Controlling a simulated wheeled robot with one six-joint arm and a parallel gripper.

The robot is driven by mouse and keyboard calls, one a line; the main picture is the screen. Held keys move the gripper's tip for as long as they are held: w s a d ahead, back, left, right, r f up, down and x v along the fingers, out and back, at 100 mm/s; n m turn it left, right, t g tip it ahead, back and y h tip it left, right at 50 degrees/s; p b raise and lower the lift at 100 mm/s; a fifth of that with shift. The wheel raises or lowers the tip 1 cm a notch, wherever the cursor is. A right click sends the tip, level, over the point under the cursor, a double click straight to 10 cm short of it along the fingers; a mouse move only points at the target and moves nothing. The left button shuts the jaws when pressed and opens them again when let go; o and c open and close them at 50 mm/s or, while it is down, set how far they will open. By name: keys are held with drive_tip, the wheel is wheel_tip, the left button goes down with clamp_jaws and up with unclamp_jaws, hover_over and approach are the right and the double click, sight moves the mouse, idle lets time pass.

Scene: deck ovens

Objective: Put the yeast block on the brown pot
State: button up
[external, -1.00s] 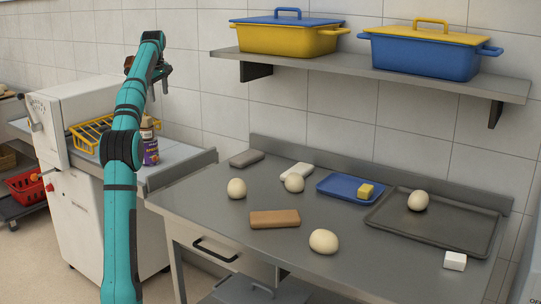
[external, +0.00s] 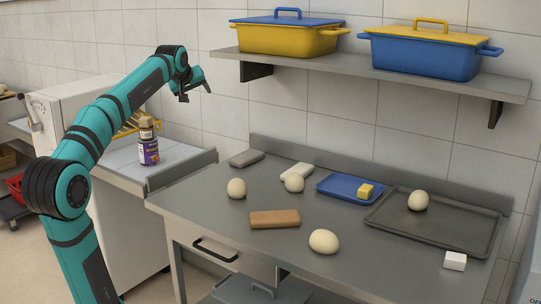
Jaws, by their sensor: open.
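A small white block (external: 455,260), possibly the yeast block, sits at the front right of the steel table. A brown flat block (external: 275,218) lies near the table's front left, and a small yellow block (external: 366,191) lies on a blue tray; I cannot tell for certain which block is yeast. No brown pot can be made out. The pots on the shelf are a yellow one with a blue lid (external: 285,38) and a blue one with a yellow lid (external: 424,52). My gripper (external: 195,94) is open and empty, in the air above and left of the table.
Several pale dough balls, one of them in front (external: 324,242), stand on the table (external: 345,268). A dark baking tray (external: 455,235) holds another. A grey block (external: 247,158) and a white block (external: 297,172) lie at the back. A bottle (external: 148,142) stands on the left counter.

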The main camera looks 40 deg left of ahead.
drive_tip(key=s+d+f+m+t+h, duration=0.1)
drive_tip(key=s+d+f+m+t, duration=0.3)
drive_tip(key=s+d+f, duration=0.3)
drive_tip(key=s+d+f+m+t+h, duration=0.2)
drive_tip(key=s+d+f+m+t, duration=0.2)
drive_tip(key=s+d, duration=0.8)
drive_tip(key=s+f+m, duration=0.2)
drive_tip(key=s+f, duration=0.1)
drive_tip(key=s, duration=0.2)
drive_tip(key=shift+s+d, duration=0.15)
drive_tip(key=shift+s, duration=0.1)
